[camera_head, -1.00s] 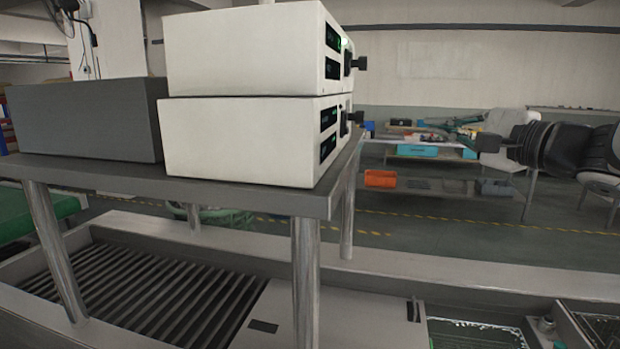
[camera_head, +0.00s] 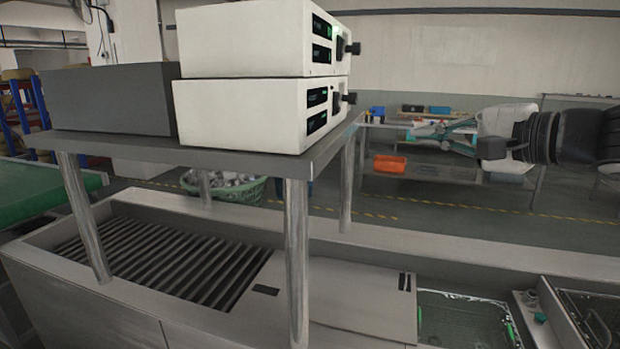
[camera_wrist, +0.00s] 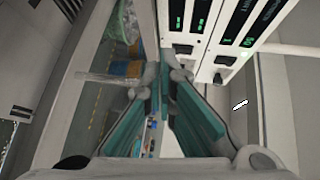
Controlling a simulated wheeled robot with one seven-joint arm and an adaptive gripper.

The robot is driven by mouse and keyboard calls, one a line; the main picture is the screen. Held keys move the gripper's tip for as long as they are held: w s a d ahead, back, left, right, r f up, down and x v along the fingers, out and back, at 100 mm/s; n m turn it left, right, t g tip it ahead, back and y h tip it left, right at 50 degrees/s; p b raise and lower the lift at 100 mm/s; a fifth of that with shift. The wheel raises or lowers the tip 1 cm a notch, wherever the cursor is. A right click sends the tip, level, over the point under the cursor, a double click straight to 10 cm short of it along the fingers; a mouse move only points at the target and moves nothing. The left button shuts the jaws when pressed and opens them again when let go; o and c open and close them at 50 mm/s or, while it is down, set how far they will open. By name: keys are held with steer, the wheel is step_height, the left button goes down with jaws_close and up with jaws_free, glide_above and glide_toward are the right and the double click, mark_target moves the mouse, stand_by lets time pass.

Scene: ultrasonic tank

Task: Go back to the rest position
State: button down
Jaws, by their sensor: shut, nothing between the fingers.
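My gripper (camera_head: 418,133) is at the right of the head view, in the air to the right of the stacked white control boxes (camera_head: 245,115). Its teal fingers point left, and the dark arm link behind it enters from the right edge. In the wrist view, the teal fingers (camera_wrist: 160,82) converge at their tips with nothing held between them. The lit displays of the white boxes (camera_wrist: 215,35) show beyond the fingers there, at upper right.
A grey metal stand (camera_head: 297,230) carries the white boxes and a dark grey box (camera_head: 110,105). Below is the tank unit with a slatted opening (camera_head: 165,255) and liquid-filled basins (camera_head: 465,322). An orange bin (camera_head: 390,164) is on a background bench.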

steer(key=s+a+f+n+g+h, duration=0.1)
steer(key=s+a+f+n+g, duration=0.3)
steer(key=s, duration=0.3)
steer(key=s+a+f+n+g+h, duration=0.2)
steer(key=s+a+f+g, duration=0.15)
steer(key=s+f, duration=0.35)
steer(key=s+d+f+n+h, duration=0.4)
steer(key=s+d+f+h, duration=0.1)
steer(key=s, duration=0.4)
steer(key=shift+d+f+h, duration=0.2)
steer(key=shift+d+h, duration=0.6)
steer(key=shift+d, duration=0.4)
steer(key=shift+s, duration=0.1)
